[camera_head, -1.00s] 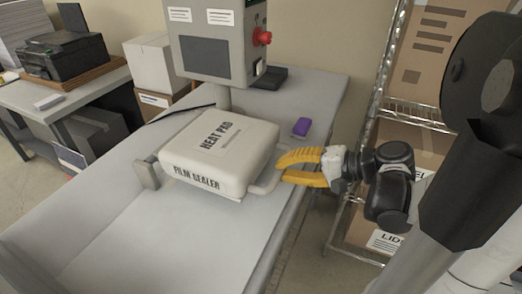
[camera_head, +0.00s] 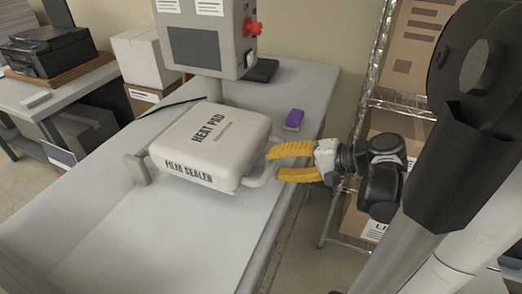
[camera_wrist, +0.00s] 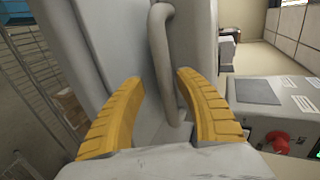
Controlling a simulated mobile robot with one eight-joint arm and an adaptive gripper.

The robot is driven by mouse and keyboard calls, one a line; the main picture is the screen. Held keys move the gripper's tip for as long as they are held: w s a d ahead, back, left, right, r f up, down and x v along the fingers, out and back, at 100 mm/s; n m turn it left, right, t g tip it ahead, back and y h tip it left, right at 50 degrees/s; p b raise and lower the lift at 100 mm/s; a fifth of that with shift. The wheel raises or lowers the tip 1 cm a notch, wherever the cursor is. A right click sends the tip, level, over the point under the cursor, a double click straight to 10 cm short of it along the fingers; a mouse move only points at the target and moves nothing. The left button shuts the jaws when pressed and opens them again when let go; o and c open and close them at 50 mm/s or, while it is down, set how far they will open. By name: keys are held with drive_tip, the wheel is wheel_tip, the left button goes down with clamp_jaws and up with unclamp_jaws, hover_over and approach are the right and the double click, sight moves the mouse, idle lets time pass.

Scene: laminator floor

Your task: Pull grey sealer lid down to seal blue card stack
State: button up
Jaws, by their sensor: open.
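The pale grey sealer lid (camera_head: 205,143), marked HEAT PAD on top and FILM SEALER on its front, lies low and about level over the bench in the head view. Its bent bar handle (camera_head: 261,179) sticks out at its right side. My gripper (camera_head: 273,164) is open at that right side, its yellow fingers pointing left at the handle. In the wrist view the handle (camera_wrist: 166,60) runs between the two spread fingers (camera_wrist: 158,78); I cannot tell whether either finger touches it. No blue card stack shows; whatever is under the lid is hidden.
A control box with a red knob (camera_head: 252,27) stands behind the lid. A small purple block (camera_head: 294,119) lies on the bench near its right edge. A wire shelf (camera_head: 372,90) with cartons stands to the right. The bench front (camera_head: 150,240) is clear.

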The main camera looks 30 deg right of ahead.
drive_tip(key=v, duration=1.1)
drive_tip(key=shift+s+d+r, duration=0.2)
drive_tip(key=shift+s, duration=0.1)
